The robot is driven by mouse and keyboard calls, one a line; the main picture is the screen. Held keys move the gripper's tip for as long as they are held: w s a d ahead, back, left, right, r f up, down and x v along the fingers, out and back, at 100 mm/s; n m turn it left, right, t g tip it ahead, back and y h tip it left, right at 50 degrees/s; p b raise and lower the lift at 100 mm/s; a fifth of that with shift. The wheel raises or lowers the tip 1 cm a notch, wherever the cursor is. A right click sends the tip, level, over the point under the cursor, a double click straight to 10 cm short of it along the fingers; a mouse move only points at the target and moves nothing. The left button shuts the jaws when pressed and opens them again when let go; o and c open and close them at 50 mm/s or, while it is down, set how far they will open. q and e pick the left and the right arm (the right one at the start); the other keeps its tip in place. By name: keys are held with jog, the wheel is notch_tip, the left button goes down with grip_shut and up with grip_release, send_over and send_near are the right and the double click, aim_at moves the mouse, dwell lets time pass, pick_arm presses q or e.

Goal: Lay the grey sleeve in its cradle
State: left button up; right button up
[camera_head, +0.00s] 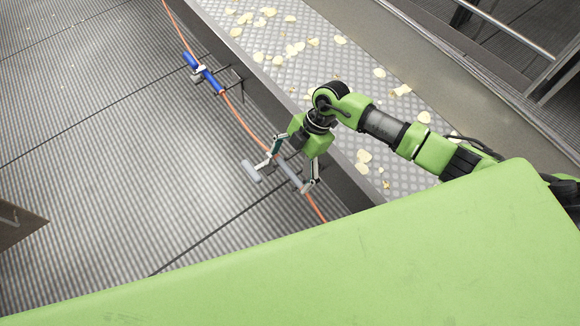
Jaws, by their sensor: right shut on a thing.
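The grey sleeve (288,173) sits around an orange hose (240,119), beside the side wall of the conveyor. My right gripper (283,176) reaches down over it, one finger on each side, and is shut on the sleeve. A pale grey bar (251,171) shows at the left fingertip; I cannot tell whether it is a finger pad. The grey sleeve's cradle is not clearly visible. A blue sleeve (209,80) on the same hose lies farther up, at a pale clamp (197,74) and a dark bracket (237,83). My left gripper is not in view.
A conveyor bed (305,75) with scattered pale chips runs diagonally beneath my right arm. Its side wall (258,110) stands close to the gripper. The ribbed floor (110,180) at the left is mostly clear. A brown object (18,225) stands at the left edge.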

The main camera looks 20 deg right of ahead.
jog(key=shift+f, duration=0.25)
jog(key=o, duration=0.9)
jog(key=shift+r, duration=0.1)
jog(key=shift+c, duration=0.2)
jog(key=v, duration=1.2)
